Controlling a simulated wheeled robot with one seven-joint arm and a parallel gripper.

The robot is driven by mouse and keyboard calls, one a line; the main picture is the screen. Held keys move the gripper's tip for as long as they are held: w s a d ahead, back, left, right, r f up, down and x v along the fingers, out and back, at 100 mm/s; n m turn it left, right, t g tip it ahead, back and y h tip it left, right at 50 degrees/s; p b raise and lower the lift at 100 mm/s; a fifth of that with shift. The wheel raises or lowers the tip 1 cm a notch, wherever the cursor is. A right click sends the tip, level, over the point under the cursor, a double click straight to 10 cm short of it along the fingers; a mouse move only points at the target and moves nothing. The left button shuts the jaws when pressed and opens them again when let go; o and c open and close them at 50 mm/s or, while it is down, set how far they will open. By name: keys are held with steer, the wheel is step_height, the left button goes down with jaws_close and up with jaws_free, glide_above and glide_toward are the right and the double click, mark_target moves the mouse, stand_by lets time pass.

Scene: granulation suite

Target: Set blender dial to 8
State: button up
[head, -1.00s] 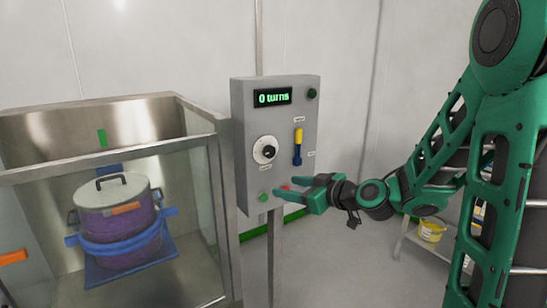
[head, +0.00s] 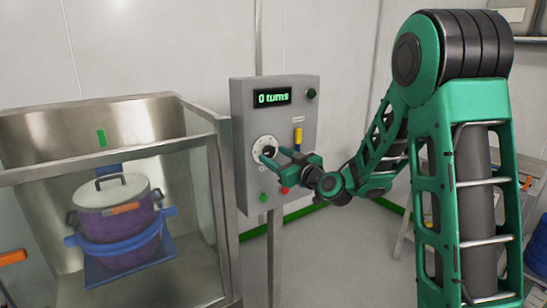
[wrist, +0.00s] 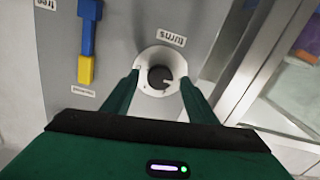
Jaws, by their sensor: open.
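The blender dial is a black knob on a white round scale plate (head: 259,145), on the front of a grey control box (head: 244,101). In the wrist view the dial knob (wrist: 160,77) sits between the two fingers of my gripper (wrist: 160,85). My gripper (head: 270,156) is open, its green fingertips spread on either side of the knob; I cannot tell whether they touch it. In the head view the fingers partly cover the dial. The display (head: 272,96) reads "0 turns". The dial's numbers are too small to read.
A yellow and blue lever (wrist: 87,42) is beside the dial. A red button (head: 284,190), a lower green button (head: 263,197) and an upper dark green button (head: 311,94) are on the box. Left is a glass-fronted metal enclosure (head: 190,112) holding a purple lidded pot (head: 115,222).

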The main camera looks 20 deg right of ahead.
steer(key=shift+x, duration=0.95)
